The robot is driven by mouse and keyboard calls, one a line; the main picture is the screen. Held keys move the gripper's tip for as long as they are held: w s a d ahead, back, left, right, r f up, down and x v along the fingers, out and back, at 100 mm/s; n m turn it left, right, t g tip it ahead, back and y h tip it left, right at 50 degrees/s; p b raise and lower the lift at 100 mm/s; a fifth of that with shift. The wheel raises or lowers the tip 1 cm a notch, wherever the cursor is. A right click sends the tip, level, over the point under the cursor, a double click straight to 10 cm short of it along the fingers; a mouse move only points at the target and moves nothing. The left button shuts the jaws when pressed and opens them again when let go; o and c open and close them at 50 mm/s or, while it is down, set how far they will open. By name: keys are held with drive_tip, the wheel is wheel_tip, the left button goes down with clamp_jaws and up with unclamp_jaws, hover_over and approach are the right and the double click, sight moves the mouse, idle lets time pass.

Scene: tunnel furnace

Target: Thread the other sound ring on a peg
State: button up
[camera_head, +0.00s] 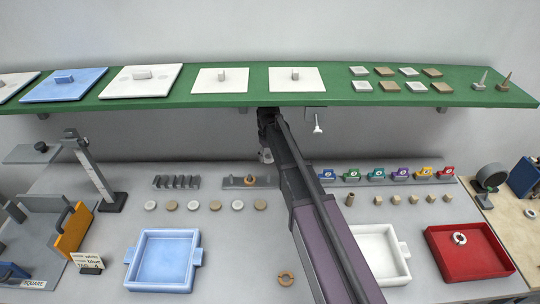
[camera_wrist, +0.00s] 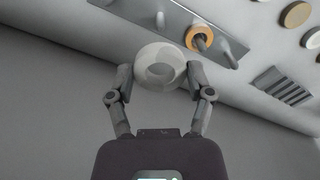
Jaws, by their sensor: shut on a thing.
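My gripper (camera_wrist: 160,82) is shut on a white ring (camera_wrist: 160,52), held by its outer sides between the two fingers. In the head view my gripper (camera_head: 265,150) is behind and above the peg rack, partly hidden by my arm. The grey peg rack (camera_head: 266,183) stands at the back of the table. An orange ring (camera_head: 249,179) is around one of its pegs, and it also shows in the wrist view (camera_wrist: 199,38). A bare peg (camera_wrist: 160,20) shows beside it. A tan ring (camera_head: 285,279) lies on the table front, and a white ring (camera_head: 460,238) lies in the red tray (camera_head: 487,262).
A blue tray (camera_head: 163,233) and a white tray (camera_head: 398,246) stand on the table. Several round discs (camera_head: 190,205) lie left of my arm. A slotted grey rack (camera_head: 176,182) is left of the pegs. The green shelf (camera_head: 340,87) overhangs the back.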

sight(269, 174)
drive_tip(key=shift+f+b, duration=1.15)
drive_tip(key=shift+f, duration=0.25)
drive_tip(key=shift+f, duration=0.1)
drive_tip(key=shift+f+b, duration=1.5)
drive_tip(key=shift+b, duration=0.1)
drive_tip(key=shift+f+b, duration=2.15)
drive_tip(key=shift+f, duration=0.05)
idle(0.7)
idle(0.3)
drive_tip(key=o, duration=1.1)
drive_tip(key=shift+s, duration=0.1)
